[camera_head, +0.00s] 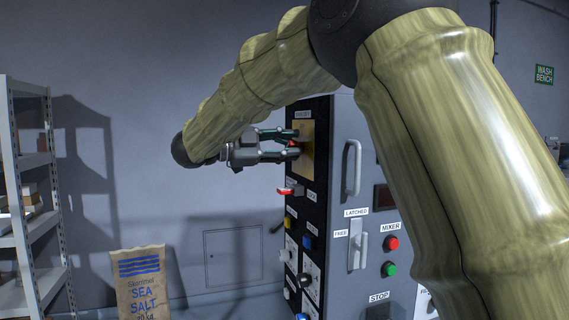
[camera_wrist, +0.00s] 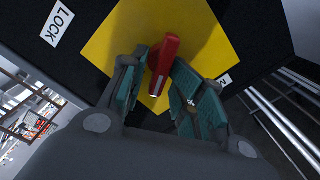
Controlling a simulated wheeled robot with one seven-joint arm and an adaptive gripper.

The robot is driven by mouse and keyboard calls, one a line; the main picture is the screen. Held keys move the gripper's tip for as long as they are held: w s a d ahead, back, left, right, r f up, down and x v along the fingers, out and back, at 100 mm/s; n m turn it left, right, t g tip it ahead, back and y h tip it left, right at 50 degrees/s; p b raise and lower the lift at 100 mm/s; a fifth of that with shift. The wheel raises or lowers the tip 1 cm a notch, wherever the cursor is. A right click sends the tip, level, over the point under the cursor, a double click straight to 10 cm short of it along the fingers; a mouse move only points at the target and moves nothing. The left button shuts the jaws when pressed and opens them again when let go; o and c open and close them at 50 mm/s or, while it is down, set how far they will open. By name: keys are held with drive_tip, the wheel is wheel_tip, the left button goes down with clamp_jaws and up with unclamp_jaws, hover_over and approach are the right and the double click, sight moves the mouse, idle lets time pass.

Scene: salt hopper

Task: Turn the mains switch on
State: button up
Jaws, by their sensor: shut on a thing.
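The mains switch is a red handle (camera_wrist: 163,58) on a yellow square plate (camera_wrist: 125,35) in the wrist view. In the head view the plate (camera_head: 308,150) is on the dark side face of the tall cabinet, under a small label too blurred to read. My gripper (camera_head: 292,143) reaches it from the left. Its teal-padded fingers (camera_wrist: 160,68) are shut on the red handle, one on each side. In the head view the fingers mostly hide the handle.
Below the plate, a red-tipped lever (camera_head: 286,190) sticks out near a LOCK label (camera_head: 311,197). Several knobs and buttons are lower on that face. The grey front has a handle (camera_head: 352,168) and MIXER buttons (camera_head: 391,243). A salt sack (camera_head: 140,285) and shelf (camera_head: 45,200) stand left.

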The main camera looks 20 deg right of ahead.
drive_tip(key=m+b, duration=0.1)
drive_tip(key=b, duration=0.1)
drive_tip(key=f+m+b, duration=0.1)
drive_tip(key=m+b, duration=0.2)
drive_tip(key=b, duration=0.2)
drive_tip(key=shift+s+d+f, duration=0.2)
drive_tip(key=shift+d+f, duration=0.05)
drive_tip(key=shift+f, duration=0.05)
drive_tip(key=shift+r+m+b, duration=0.1)
drive_tip(key=shift+m+b, duration=0.9)
drive_tip(key=shift+b, duration=0.1)
drive_tip(key=shift+r, duration=0.1)
drive_tip(key=o, duration=0.5)
drive_tip(key=shift+o, duration=0.5)
drive_tip(key=shift+d, duration=0.3)
drive_tip(key=shift+a, duration=0.3)
drive_tip(key=a, duration=1.2)
drive_tip(key=shift+s+r, duration=0.15)
drive_tip(key=shift+s, duration=0.1)
